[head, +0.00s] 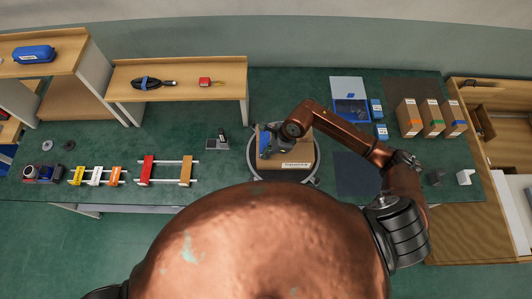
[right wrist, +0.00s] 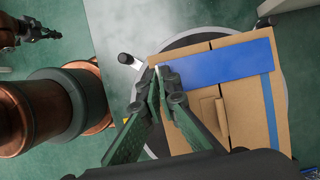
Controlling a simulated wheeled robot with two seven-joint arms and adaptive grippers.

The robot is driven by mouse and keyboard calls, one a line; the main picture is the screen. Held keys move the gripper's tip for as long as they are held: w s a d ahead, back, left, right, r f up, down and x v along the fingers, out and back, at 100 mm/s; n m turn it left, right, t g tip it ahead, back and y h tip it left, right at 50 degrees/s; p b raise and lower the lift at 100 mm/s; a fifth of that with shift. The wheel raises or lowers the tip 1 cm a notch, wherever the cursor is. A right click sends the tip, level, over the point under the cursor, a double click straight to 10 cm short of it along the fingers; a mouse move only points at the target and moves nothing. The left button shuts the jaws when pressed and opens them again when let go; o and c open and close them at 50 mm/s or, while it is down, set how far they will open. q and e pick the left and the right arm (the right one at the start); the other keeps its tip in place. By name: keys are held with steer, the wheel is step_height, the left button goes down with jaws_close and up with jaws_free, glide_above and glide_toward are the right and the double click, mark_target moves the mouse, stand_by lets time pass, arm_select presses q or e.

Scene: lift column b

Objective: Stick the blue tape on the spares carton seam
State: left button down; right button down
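The spares carton (head: 305,147) is a brown box in the middle of the bench, on a round turntable (head: 253,165). Its light label shows on the near edge. In the right wrist view the carton (right wrist: 205,128) has flaps meeting on top and a thin blue line on its right part. My right gripper (right wrist: 168,80) is over the carton; its fingertips are together at the left end of the wide blue tape (right wrist: 222,63). The tape lies flat along the carton's upper part; whether it touches is unclear. In the head view the tape (head: 264,138) is partly hidden by my gripper (head: 270,147).
A blue tray (head: 351,112) and several cartons (head: 408,118) stand to the right. A dark mat (head: 357,174) lies right of the turntable. Raised wooden shelves (head: 178,78) stand at the back left.

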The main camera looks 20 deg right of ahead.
steer(key=c, duration=2.1)
jaws_free()
steer(key=v, duration=1.2)
